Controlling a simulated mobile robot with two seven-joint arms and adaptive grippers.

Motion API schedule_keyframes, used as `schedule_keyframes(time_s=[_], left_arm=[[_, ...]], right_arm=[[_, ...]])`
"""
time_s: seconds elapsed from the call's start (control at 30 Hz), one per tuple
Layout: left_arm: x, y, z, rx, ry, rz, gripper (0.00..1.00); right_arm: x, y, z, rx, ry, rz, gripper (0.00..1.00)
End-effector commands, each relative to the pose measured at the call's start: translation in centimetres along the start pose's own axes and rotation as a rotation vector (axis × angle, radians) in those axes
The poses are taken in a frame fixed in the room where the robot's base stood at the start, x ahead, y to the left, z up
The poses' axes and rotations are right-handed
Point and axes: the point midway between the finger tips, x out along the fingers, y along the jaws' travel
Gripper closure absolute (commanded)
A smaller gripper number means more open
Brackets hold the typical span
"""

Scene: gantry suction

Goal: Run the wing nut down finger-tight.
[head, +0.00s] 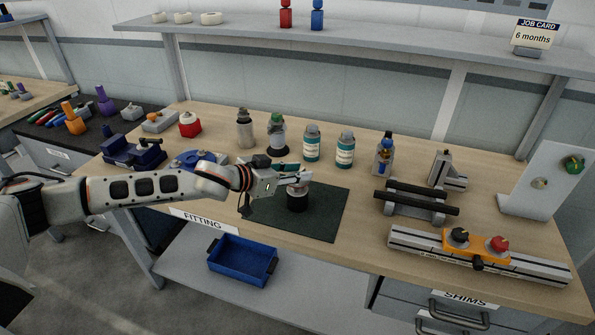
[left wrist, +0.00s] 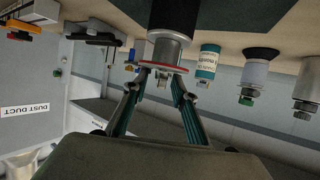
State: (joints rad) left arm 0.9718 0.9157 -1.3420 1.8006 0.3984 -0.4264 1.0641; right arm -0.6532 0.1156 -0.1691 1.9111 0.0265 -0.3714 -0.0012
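A dark cylinder (head: 297,202) stands on the dark green mat (head: 332,210), and its upper part is partly hidden by my left gripper in the head view. The left wrist view shows the cylinder upside down (left wrist: 174,48), with a pale, red-rimmed disc (left wrist: 152,65) on its end. A small metal piece (left wrist: 163,82), perhaps the wing nut, stands out from the disc. My left gripper (left wrist: 163,77) is open, with one finger on each side of this piece and gaps showing. It also shows in the head view (head: 296,175). My right gripper is not in view.
Teal-labelled bottles (head: 312,143) and other bottles stand behind the mat. A black-barred fixture (head: 416,203) and a rail with an orange block (head: 474,246) lie to the right. A blue vise (head: 133,152) stands at left. A blue bin (head: 242,258) sits on the lower shelf.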

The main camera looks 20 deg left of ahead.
Motion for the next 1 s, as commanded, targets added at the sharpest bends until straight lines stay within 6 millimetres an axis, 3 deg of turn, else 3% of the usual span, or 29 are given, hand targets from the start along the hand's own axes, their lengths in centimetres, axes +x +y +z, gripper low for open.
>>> schedule_keyframes(time_s=[0.23, 0.33, 0.37, 1.0], left_arm=[[0.11, -0.01, -0.02, 0.001, 0.000, 0.000, 0.73], [0.11, 0.00, -0.02, 0.001, 0.000, 0.000, 0.96], [0.10, 0.00, -0.01, 0.001, 0.000, 0.000, 1.00], [0.10, -0.14, -0.22, 0.037, 0.002, 0.077, 1.00]], right_arm=[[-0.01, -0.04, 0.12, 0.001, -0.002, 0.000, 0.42], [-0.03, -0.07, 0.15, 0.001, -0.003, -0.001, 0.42], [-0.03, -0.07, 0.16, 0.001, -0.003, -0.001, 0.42], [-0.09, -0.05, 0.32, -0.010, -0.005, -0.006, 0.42]])
